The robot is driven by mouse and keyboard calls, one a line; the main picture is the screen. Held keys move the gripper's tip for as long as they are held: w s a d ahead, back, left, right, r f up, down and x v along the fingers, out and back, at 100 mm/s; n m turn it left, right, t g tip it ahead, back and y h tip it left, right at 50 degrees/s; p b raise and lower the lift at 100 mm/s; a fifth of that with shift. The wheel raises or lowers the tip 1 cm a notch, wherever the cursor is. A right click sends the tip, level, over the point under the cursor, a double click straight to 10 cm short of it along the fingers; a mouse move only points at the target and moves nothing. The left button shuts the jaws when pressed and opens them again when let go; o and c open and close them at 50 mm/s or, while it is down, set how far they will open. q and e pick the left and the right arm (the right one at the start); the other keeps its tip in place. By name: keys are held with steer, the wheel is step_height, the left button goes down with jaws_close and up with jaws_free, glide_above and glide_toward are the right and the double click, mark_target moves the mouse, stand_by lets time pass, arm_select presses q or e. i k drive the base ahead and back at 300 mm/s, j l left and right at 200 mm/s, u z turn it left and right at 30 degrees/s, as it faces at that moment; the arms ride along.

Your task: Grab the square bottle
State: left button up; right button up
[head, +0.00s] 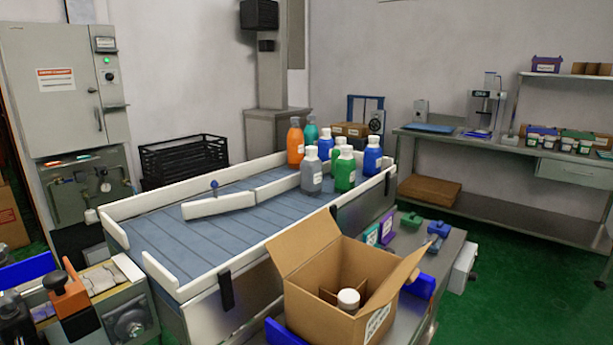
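Several bottles stand upright in a cluster at the far end of the conveyor (200,240). They are an orange bottle (296,146), a teal bottle (311,133), a grey bottle (311,172), a blue bottle (325,148), a green bottle (345,173), another green bottle partly hidden behind it, and a blue bottle (372,160) at the right. Most have white caps. I cannot tell from their shapes which is the square one. A white-capped bottle (348,300) stands inside the open carton, its body mostly hidden. Neither gripper is in view.
White rails and a slanted white guide (218,206) border the conveyor. The open divided carton (320,305) stands at the front. Small coloured fixtures (411,221) lie on the side table. Green floor is clear at right.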

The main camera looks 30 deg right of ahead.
mark_target(312, 165)
steer(key=l+u, duration=0.3)
steer(key=l, duration=0.4)
steer(key=l+u, duration=0.35)
steer(key=l, duration=0.35)
steer(key=k+l+u, duration=0.15)
steer(key=l+u, duration=0.15)
steer(key=l, duration=0.35)
